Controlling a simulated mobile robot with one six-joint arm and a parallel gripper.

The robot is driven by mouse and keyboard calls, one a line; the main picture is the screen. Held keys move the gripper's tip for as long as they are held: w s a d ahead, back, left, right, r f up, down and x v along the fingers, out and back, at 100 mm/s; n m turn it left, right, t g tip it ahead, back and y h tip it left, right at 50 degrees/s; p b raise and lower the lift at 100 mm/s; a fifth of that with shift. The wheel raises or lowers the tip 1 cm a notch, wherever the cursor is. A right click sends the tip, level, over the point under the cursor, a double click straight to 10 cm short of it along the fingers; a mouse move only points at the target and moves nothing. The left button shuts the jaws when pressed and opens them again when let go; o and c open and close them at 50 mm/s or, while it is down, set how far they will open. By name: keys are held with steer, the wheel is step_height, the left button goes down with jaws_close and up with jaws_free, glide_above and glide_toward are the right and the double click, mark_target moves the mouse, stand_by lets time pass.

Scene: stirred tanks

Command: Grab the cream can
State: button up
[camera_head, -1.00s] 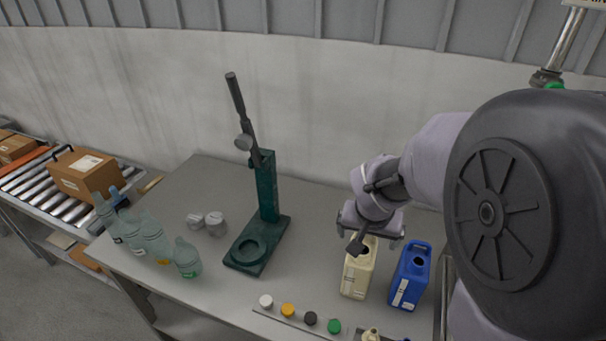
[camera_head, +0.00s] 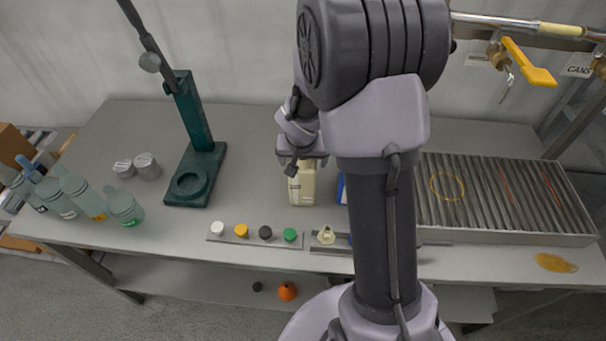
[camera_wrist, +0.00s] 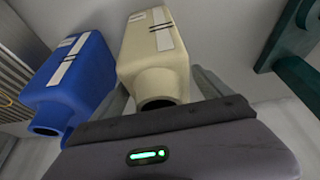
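The cream can (camera_head: 302,188) stands upright on the grey bench, partly hidden at its top by my gripper. In the wrist view the cream can (camera_wrist: 152,55) shows its pale body, a label and a dark open neck towards me. My gripper (camera_head: 302,163) is over the can's top. In the wrist view its grey fingers lie on either side of the can, and it looks open, with a small gap at the right finger. Whether the left finger touches the can is unclear.
A blue can (camera_wrist: 75,78) stands close beside the cream can, mostly hidden in the head view. A green press (camera_head: 195,150) and clear bottles (camera_head: 75,195) stand left. Several caps lie on a strip (camera_head: 255,241) in front. A slatted tray (camera_head: 500,200) is at right.

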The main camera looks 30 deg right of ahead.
jaws_close()
